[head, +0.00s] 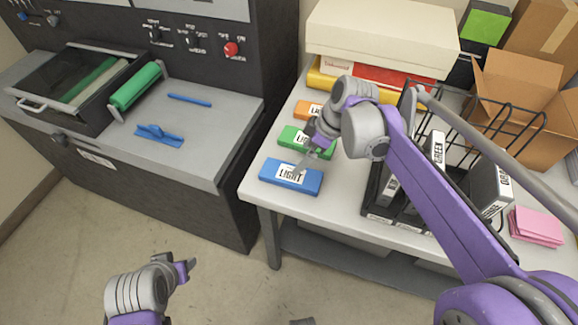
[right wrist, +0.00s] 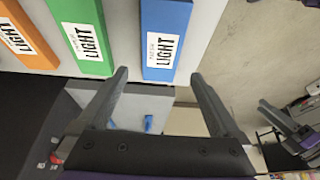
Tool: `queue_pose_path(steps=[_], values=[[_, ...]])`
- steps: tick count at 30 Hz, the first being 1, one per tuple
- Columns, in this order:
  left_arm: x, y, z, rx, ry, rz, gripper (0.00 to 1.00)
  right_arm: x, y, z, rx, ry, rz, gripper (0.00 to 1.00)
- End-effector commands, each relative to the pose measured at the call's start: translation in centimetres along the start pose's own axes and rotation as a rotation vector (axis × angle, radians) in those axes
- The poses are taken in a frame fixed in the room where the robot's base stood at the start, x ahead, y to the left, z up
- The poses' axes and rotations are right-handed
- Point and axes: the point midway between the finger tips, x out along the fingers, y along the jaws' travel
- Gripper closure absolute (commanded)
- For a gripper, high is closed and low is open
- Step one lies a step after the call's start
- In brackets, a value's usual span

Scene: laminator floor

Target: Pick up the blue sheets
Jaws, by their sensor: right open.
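The blue sheets are a flat blue pack (head: 290,177) with a white label reading LIGHT, lying near the front left corner of the white table. In the right wrist view the blue pack (right wrist: 166,22) lies ahead of the open fingers, roughly between their lines. My right gripper (head: 308,160) is above the table by the far edge of the blue pack; in the right wrist view (right wrist: 157,82) its fingers are wide apart with nothing between them. My left gripper (head: 187,267) is low over the floor at the lower left; its jaw opening is unclear.
A green pack (head: 292,137) and an orange pack (head: 306,108) lie behind the blue one on the white table (head: 333,205). A black wire rack (head: 378,208) with labelled boxes stands to the right. The laminator (head: 215,130) is at left, across a floor gap.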

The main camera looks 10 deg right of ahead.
Motion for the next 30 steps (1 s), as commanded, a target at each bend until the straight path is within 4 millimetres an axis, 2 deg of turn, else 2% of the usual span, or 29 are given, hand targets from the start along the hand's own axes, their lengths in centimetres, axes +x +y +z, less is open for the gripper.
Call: queue_pose_path(steps=[3, 6, 13, 21, 30], values=[[0.3, 0.0, 0.3, 0.000, -0.003, 0.000, 0.50, 2.3, -0.1, 0.1, -0.002, -0.001, -0.002, 0.00], [0.3, 0.0, 0.4, 0.000, -0.004, 0.000, 0.50, 3.6, -0.1, 0.1, -0.001, -0.002, -0.001, 0.00], [0.4, 0.0, 0.4, 0.000, -0.004, 0.000, 0.50, 5.4, 0.0, 0.3, 0.000, -0.001, 0.000, 0.00], [0.5, 0.0, 0.5, 0.000, -0.004, 0.000, 0.50, 9.2, 0.2, 0.8, 0.000, -0.001, 0.001, 0.00], [0.5, 0.0, 0.5, 0.000, -0.004, 0.000, 0.50, 9.7, 0.2, 0.8, 0.001, -0.001, 0.001, 0.00]])
